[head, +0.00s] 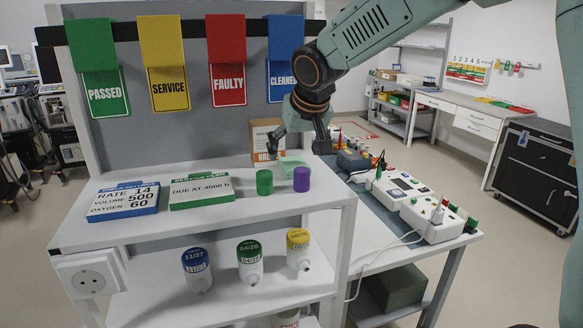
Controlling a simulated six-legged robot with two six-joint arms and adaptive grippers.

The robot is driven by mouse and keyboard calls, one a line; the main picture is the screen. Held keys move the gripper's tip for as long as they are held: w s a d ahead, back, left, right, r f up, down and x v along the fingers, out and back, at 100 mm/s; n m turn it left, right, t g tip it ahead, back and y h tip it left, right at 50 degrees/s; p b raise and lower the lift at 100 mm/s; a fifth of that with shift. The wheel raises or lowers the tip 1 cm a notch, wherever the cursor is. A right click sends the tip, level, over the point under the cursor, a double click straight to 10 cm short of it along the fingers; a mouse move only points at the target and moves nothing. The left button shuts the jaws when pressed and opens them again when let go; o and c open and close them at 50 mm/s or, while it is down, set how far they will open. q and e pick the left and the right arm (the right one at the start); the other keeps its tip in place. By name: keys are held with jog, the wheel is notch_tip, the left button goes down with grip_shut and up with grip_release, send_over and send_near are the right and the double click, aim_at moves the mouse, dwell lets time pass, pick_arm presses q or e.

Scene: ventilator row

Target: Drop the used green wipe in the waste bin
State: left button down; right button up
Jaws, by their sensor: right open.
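The used green wipe (292,161) appears as a pale green patch at the back right of the white shelf's top, behind the green and purple cylinders. My right gripper (298,149) points down just above it, fingers spread apart. The gripper and the cylinders hide part of the wipe, and I cannot tell whether a finger touches it. I cannot make out a waste bin in this view. My left gripper is not in view.
A green cylinder (264,182) and a purple cylinder (301,179) stand in front of the wipe. A cardboard box (264,134) is behind, left of the gripper. Blue (124,201) and green (202,191) cards lie left. A white device (432,219) sits on the right bench.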

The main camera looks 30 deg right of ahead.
aim_at(294, 163)
jog(key=f, duration=0.1)
jog(key=d+f, duration=0.1)
jog(key=shift+w+f, duration=0.3)
jog(key=shift+w+d+f, duration=0.1)
jog(key=shift+w+f, duration=0.1)
jog(key=shift+w, duration=0.05)
jog(key=shift+w+f, duration=0.2)
jog(key=shift+w, duration=0.15)
jog(key=shift+s+a+r, duration=0.1)
jog(key=shift+a, duration=0.2)
jog(key=shift+c, duration=1)
jog(key=shift+s+d+r, duration=0.1)
jog(key=shift+s+r, duration=0.05)
jog(key=shift+s, duration=0.2)
jog(key=c, duration=0.3)
jog(key=shift+w+d, duration=0.1)
jog(key=shift+w, duration=0.05)
jog(key=c, duration=0.3)
jog(key=shift+w+f, duration=0.1)
jog(key=shift+f, duration=0.1)
jog(key=c, duration=0.3)
